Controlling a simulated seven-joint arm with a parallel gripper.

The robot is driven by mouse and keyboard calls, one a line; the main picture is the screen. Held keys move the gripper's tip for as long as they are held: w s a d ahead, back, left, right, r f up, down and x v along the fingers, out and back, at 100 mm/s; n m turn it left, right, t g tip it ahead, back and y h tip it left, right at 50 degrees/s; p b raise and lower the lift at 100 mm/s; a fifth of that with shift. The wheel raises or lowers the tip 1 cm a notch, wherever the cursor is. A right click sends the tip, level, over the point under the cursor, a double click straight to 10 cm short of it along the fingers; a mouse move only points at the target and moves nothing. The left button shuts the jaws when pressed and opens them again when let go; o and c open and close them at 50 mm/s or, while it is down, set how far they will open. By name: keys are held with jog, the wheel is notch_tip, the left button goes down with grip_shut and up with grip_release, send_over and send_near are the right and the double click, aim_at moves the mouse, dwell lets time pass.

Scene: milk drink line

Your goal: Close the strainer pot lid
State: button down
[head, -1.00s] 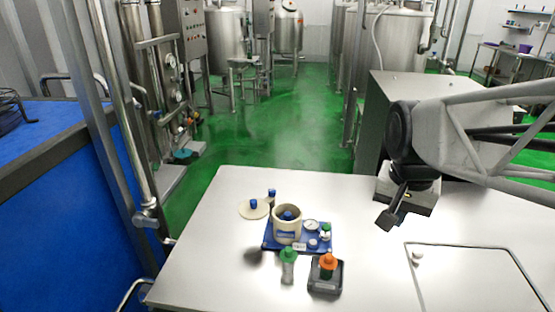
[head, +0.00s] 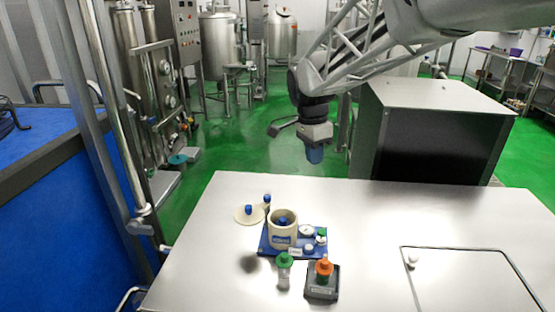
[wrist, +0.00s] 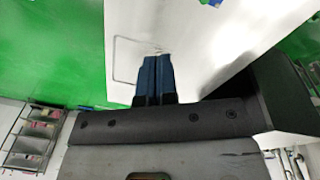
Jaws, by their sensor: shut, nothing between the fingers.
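The cream strainer pot (head: 283,232) stands upright and open on a blue tray (head: 266,250) on the steel table, with something blue showing inside its mouth. A flat cream lid with a blue knob (head: 249,213) lies on the table behind and left of the pot, apart from it. My gripper (head: 315,156) hangs above the table's far edge, to the right of the pot and well away from it. In the wrist view its two blue fingers (wrist: 154,78) are together with nothing between them.
A small blue-topped item (head: 267,201) stands beside the lid. On the tray are a round gauge-like dial and small white and green-capped items. A green-capped bottle (head: 284,270) and an orange-topped bottle on a black base (head: 322,290) stand in front. The table's right side is mostly clear.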

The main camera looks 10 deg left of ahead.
jog(key=w+a+f+m+h, duration=0.1)
jog(key=w+a+f+m, duration=0.2)
jog(key=w+a+f, duration=0.3)
jog(key=w+a+f+m+g, duration=0.1)
jog(key=w+a+f+m, duration=0.3)
jog(key=a, duration=1.1)
jog(key=w+a+f+m+h, duration=0.1)
jog(key=w+a+f+m, duration=0.3)
jog(key=w+a+f, duration=0.4)
jog(key=shift+w+a+f+g+h, duration=0.3)
jog(key=shift+a+f, duration=0.15)
jog(key=shift+a, duration=0.8)
jog(key=shift+s, duration=0.1)
send_over(241, 210)
jog(key=a, duration=0.2)
jog(key=f, duration=0.6)
jog(key=w+f, duration=0.1)
jog(key=f, duration=0.2)
jog(key=shift+d+f, duration=0.1)
jog(key=shift+d, duration=0.05)
jog(key=shift+s+d, duration=0.3)
jog(key=shift+d, duration=0.2)
jog(key=shift+s+d, duration=0.25)
jog(key=shift+d, duration=0.2)
